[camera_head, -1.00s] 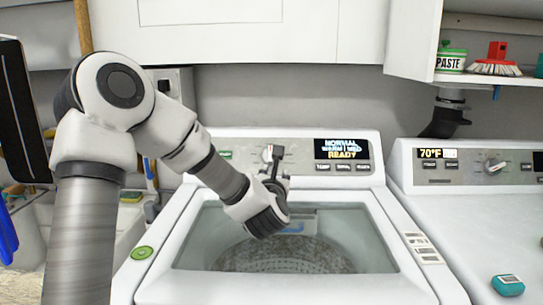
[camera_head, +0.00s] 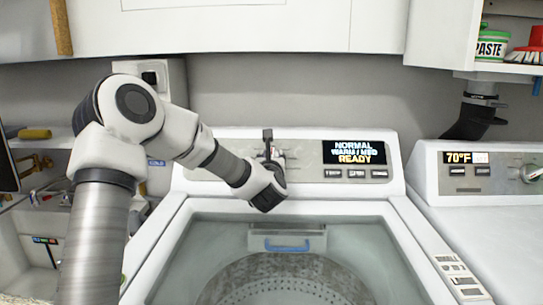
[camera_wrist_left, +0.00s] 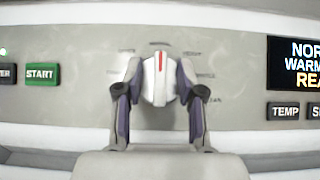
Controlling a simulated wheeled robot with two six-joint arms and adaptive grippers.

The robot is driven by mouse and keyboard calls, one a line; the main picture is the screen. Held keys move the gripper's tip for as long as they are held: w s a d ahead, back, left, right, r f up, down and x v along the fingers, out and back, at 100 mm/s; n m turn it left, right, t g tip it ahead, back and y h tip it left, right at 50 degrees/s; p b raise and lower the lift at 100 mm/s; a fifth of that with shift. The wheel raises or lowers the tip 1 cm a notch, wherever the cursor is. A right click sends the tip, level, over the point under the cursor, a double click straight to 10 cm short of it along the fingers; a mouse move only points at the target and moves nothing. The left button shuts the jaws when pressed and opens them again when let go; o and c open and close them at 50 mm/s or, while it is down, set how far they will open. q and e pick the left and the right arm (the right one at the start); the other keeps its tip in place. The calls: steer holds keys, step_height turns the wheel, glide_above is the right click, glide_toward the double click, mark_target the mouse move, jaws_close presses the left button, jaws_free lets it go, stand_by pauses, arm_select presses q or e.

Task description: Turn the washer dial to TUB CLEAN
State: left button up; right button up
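The washer dial (camera_wrist_left: 161,78) shows in the left wrist view as a pale knob with a red line pointing straight up. Printed labels, too blurred to read surely, ring it. My left gripper (camera_wrist_left: 160,82) is open, its two fingers on either side of the dial, with what looks like a narrow gap; contact is hard to tell. In the head view my left gripper (camera_head: 270,148) is at the washer panel and mostly hides the dial. The washer display (camera_head: 354,152) reads NORMAL, WARM / MED, READY. My right gripper is not in view.
The washer's tub (camera_head: 285,283) lies below my left arm. A green START button (camera_wrist_left: 42,74) is left of the dial; a TEMP button (camera_wrist_left: 284,111) is right of it. A second machine's panel (camera_head: 480,170) stands at right, and a cabinet (camera_head: 240,25) hangs above.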

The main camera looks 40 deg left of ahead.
arm_select(q)
jaws_close()
